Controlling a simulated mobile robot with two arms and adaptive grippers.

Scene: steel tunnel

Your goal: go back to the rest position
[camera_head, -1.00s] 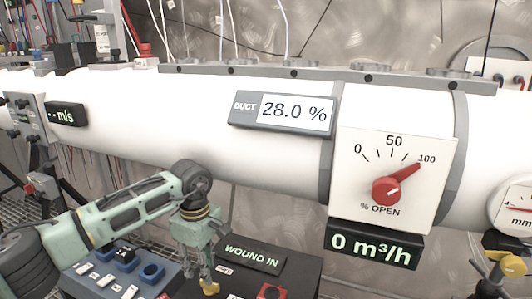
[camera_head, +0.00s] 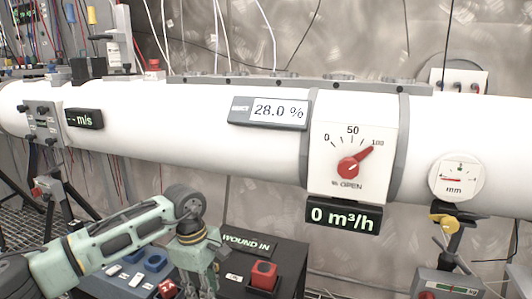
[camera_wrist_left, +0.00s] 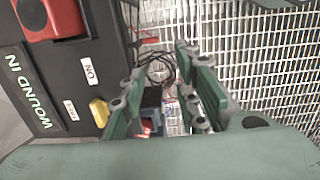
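My left arm comes in from the lower left in the head view, its left gripper (camera_head: 203,284) pointing down beside the black WOUND IN box (camera_head: 288,256). The fingertips are cut off by the bottom edge there. In the left wrist view the fingers of the left gripper (camera_wrist_left: 162,100) stand apart with nothing held between them. Past them are the mesh floor, dark cables and the side of the box. A yellow lever (camera_wrist_left: 99,112) on the box shows just left of the fingers. My right gripper is in neither view.
A white duct (camera_head: 200,130) crosses the head view, carrying a 28.0 % display (camera_head: 280,110) and a dial plate (camera_head: 350,185) with its red knob near 100. A round mm gauge (camera_head: 458,178) is at right. A red block (camera_head: 263,275) sits on the box.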

